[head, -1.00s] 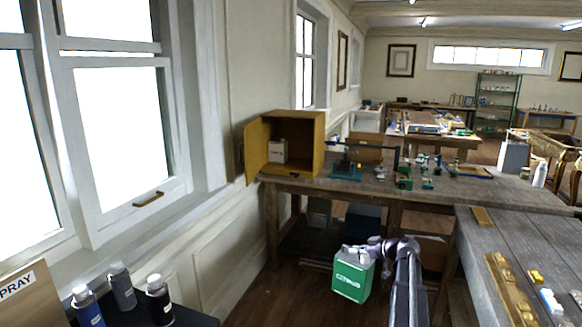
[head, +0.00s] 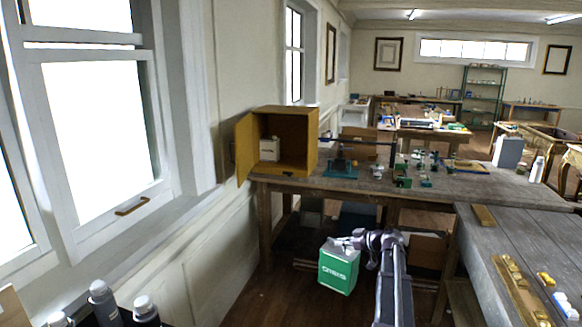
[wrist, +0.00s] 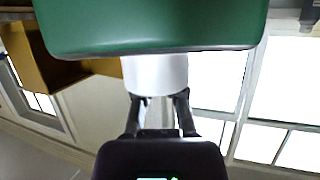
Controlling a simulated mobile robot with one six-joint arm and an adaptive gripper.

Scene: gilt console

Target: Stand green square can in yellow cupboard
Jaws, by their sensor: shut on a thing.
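The green square can (head: 338,270) has a pale top and hangs in front of the workbench, below the height of its top. My gripper (head: 348,242) is shut on the can's upper end. In the wrist view the green can (wrist: 150,25) fills the top, with a white neck (wrist: 155,73) between my fingers (wrist: 158,100). The yellow cupboard (head: 300,141) stands on the left end of the bench, its door swung open to the left. A small white box (head: 269,149) stands inside it at the left. The can is outside the cupboard, lower and to its right.
The wooden workbench (head: 360,185) carries a blue-green tool (head: 341,169) right of the cupboard and several small items farther right. A second bench (head: 480,240) stands at the right. Several spray cans (head: 103,300) stand at lower left. Wooden floor (head: 240,295) is clear before the cupboard.

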